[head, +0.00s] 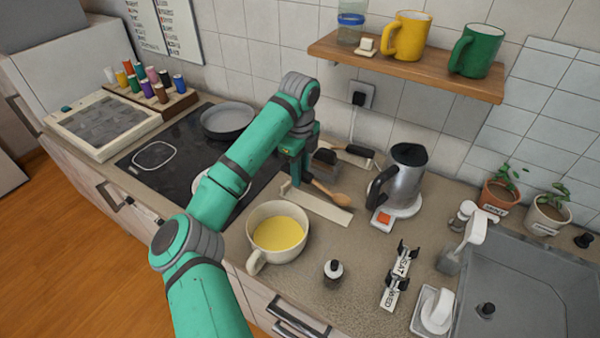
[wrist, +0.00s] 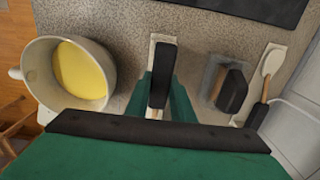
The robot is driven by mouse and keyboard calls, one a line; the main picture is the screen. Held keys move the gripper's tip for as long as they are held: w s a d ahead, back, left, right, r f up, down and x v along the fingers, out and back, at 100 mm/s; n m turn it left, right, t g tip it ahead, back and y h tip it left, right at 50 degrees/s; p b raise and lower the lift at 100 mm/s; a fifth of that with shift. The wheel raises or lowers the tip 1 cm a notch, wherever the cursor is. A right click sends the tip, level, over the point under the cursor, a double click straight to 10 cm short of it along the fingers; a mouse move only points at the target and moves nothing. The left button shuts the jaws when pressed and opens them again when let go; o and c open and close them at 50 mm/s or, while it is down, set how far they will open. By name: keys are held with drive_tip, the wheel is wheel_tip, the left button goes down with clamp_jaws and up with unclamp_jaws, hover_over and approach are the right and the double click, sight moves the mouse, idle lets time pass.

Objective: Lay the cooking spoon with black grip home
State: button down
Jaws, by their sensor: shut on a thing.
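My gripper (head: 296,172) is shut on the black grip of a cooking spoon, with its fingers on both sides of the grip (wrist: 162,76) in the wrist view. The spoon's wooden bowl (head: 338,199) points right in the head view, over a pale strip-shaped rest (head: 318,208). The spoon is roughly in line with the rest, slightly toward its back edge in the head view. I cannot tell whether it touches the rest. The pale rest also shows beyond the grip in the wrist view (wrist: 154,42). My gripper hides part of the spoon there.
A cream pot with yellow contents (head: 278,232) stands in front of the rest. Behind the rest are a black-handled block (head: 325,158) and another black-gripped utensil (wrist: 266,85) on a pale strip. A kettle (head: 405,178) stands to the right. The hob (head: 160,155) is left.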

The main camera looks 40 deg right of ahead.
drive_tip(key=shift+f, duration=2.15)
drive_tip(key=shift+f, duration=0.2)
drive_tip(key=shift+f, duration=0.4)
drive_tip(key=shift+f, duration=0.35)
idle(0.6)
drive_tip(key=c, duration=1.5)
unclamp_jaws()
drive_tip(key=shift+o, duration=0.2)
wheel_tip(320, 180, up, 11)
drive_tip(key=shift+f, duration=0.1)
